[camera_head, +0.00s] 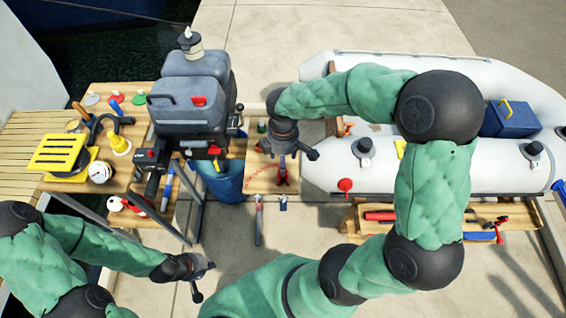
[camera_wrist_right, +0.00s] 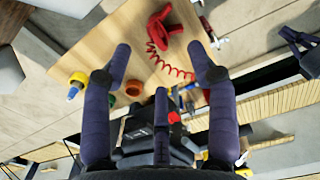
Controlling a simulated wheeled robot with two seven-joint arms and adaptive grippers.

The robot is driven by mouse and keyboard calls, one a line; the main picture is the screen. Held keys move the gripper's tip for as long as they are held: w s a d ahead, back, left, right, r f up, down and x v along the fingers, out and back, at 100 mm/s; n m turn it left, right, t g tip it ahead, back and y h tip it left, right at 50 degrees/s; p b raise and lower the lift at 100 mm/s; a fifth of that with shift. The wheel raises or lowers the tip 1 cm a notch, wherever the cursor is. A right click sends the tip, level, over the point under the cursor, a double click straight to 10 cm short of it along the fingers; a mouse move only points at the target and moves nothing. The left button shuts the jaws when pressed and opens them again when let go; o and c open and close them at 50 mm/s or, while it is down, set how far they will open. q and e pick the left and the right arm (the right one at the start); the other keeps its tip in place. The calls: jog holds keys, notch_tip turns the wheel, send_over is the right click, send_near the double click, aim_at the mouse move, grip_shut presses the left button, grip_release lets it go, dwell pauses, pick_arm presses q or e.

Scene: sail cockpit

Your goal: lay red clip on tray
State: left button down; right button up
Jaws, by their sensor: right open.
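The red clip (camera_head: 282,174) lies on a small wooden board (camera_head: 258,186) between the outboard motor and the boat. It also shows in the right wrist view (camera_wrist_right: 165,27), with a coiled red cord (camera_wrist_right: 172,62). My right gripper (camera_head: 292,153) is over the board; its fingers are spread and empty, and the clip lies beyond the fingertips in the wrist view. My left gripper (camera_head: 203,281) is at the lower left, away from the clip, with its fingers apart and empty. A wooden tray (camera_head: 518,217) with tools stands at the right, below the boat.
The outboard motor (camera_head: 190,100) stands just left of the board, above a blue bucket (camera_head: 222,182). A crowded wooden table (camera_head: 70,182) is at the left. The grey inflatable boat (camera_head: 455,178) borders the board on the right.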

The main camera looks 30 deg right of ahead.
jog(key=shift+r, duration=1.25)
